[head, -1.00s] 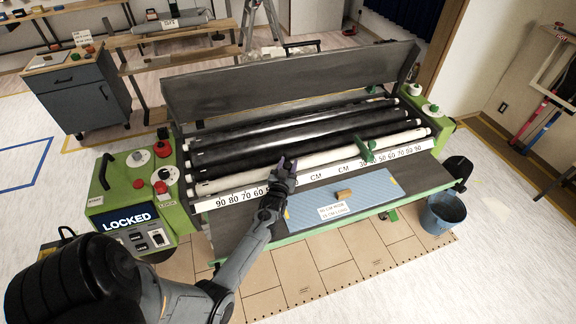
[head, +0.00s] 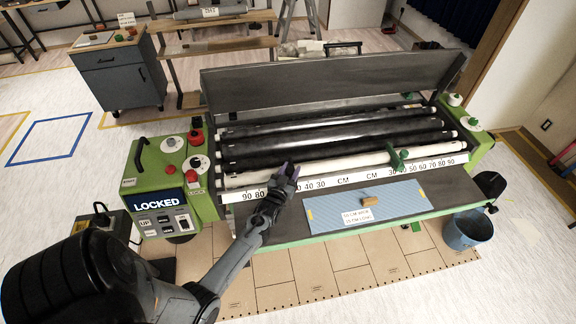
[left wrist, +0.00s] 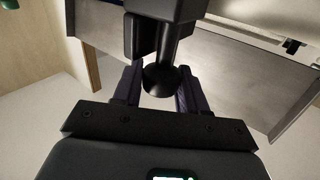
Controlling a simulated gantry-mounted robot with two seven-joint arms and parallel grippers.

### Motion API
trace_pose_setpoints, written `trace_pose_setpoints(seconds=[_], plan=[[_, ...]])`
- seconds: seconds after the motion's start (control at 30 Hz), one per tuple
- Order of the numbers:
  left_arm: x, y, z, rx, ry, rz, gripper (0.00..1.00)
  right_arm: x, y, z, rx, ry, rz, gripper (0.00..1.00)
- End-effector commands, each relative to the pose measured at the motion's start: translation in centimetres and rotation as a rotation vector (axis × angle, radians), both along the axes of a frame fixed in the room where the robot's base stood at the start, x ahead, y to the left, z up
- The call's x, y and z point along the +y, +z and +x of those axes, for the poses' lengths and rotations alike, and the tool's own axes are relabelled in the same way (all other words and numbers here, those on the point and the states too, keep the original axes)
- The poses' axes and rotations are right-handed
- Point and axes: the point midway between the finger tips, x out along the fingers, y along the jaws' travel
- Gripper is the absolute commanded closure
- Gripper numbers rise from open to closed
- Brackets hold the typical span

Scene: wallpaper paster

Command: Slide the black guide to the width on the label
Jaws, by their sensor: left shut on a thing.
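My left gripper (head: 287,173) is over the left half of the machine's centimetre scale (head: 345,180), at the front white roller. In the left wrist view the black guide (left wrist: 163,40) stands between the two fingers of the gripper (left wrist: 160,92), which are shut on its round-ended knob. In the head view the guide is mostly hidden by the gripper. The hand covers scale numbers between 80 and 40. The white label (head: 357,216) lies on the blue sheet and gives a width and a length; its digits are too small to read surely. My right gripper is not in view.
A green guide (head: 398,160) stands on the right half of the scale, near 30. A tan block (head: 378,201) lies on the blue sheet (head: 410,197). The green control box (head: 165,185) reads LOCKED. A blue bucket (head: 467,230) stands at the right.

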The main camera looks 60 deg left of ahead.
Motion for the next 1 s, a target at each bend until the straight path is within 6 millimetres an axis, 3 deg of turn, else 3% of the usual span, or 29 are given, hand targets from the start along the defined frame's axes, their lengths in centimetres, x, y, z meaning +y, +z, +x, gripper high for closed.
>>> trace_pose_setpoints(seconds=[0.23,0.27,0.37,0.77,1.0], plan=[[0.2,0.0,-0.1,0.000,0.003,0.001,1.00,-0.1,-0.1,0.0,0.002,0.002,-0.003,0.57],[0.2,0.0,-0.1,0.000,0.003,0.001,0.54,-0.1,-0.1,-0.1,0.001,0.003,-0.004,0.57],[0.1,0.0,0.0,0.000,0.003,0.001,0.38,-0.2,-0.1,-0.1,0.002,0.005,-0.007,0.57],[-0.2,-0.1,-0.4,0.001,0.002,-0.001,0.38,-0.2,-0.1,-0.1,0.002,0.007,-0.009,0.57],[-2.0,-0.2,-3.1,0.002,0.001,0.000,0.38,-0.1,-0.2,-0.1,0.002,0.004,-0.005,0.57]])
